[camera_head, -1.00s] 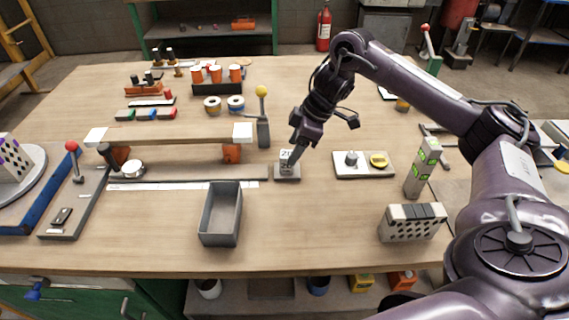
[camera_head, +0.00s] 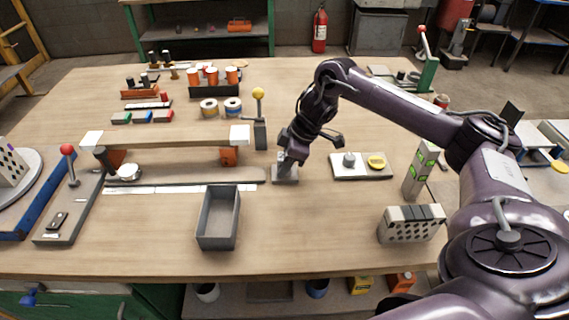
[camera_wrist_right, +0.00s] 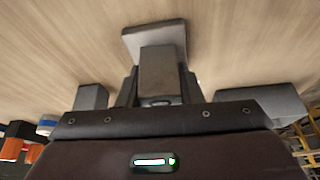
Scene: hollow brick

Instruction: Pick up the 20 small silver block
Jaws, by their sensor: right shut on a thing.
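The small silver block (camera_head: 282,157) is mostly covered by my right gripper (camera_head: 286,155) in the head view. It stands at a small grey base plate (camera_head: 285,179) in the middle of the table. In the wrist view the block (camera_wrist_right: 162,72) is between the two fingers of my right gripper (camera_wrist_right: 161,82), which is shut on it. The base plate (camera_wrist_right: 131,38) shows just beyond the block; I cannot tell whether they touch. The block's number is hidden now. My left gripper is not in view.
An open grey bin (camera_head: 219,218) stands in front to the left. A white tray (camera_head: 361,174) with a knob and a yellow disc lies to the right. A yellow-knobbed lever (camera_head: 260,120) stands close behind left. The table front between bin and perforated brick (camera_head: 411,223) is clear.

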